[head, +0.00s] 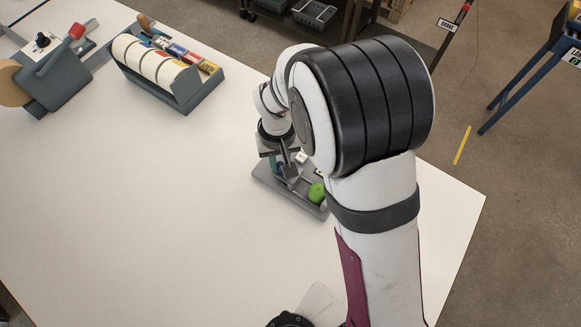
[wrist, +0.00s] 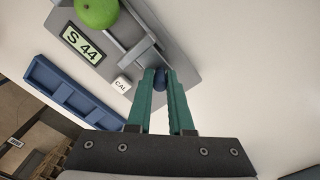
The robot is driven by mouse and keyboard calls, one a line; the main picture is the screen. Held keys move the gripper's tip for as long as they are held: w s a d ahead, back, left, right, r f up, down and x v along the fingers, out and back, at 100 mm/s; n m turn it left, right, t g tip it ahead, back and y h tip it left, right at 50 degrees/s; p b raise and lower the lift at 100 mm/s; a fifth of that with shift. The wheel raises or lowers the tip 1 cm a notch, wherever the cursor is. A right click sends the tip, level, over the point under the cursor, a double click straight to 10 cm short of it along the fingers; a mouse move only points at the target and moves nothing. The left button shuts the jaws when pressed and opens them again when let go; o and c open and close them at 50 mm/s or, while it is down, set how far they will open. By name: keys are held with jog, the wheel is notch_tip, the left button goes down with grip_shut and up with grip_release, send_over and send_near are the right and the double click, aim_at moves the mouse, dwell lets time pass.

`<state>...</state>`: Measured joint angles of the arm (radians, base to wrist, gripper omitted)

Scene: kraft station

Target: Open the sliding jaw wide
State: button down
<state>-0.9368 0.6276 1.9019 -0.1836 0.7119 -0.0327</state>
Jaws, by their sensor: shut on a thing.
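The grey fixture with the sliding jaw lies on the white table; its base plate (wrist: 182,62) fills the top middle of the wrist view. Its grey metal bars (wrist: 137,50) run from the jaw to a dark blue knob (wrist: 160,83). My gripper (wrist: 161,74) has its green fingers shut on this knob. A green round thing (wrist: 97,12) sits at the fixture's other end, cut off by the frame edge; it also shows in the head view (head: 316,193). How far the jaw stands open is hard to tell. My arm hides part of the fixture in the head view.
A blue tray (wrist: 72,93) lies beyond the plate. A tape-roll holder (head: 185,92) and a grey dispenser (head: 55,80) stand far left. The table middle (head: 140,190) is clear.

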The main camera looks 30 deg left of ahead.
jog(key=shift+a, duration=1.1)
jog(key=c, duration=0.8)
grip_release()
jog(key=shift+d+r, duration=0.1)
jog(key=shift+r, duration=0.05)
notch_tip(320, 180, up, 16)
jog(key=shift+f, duration=0.2)
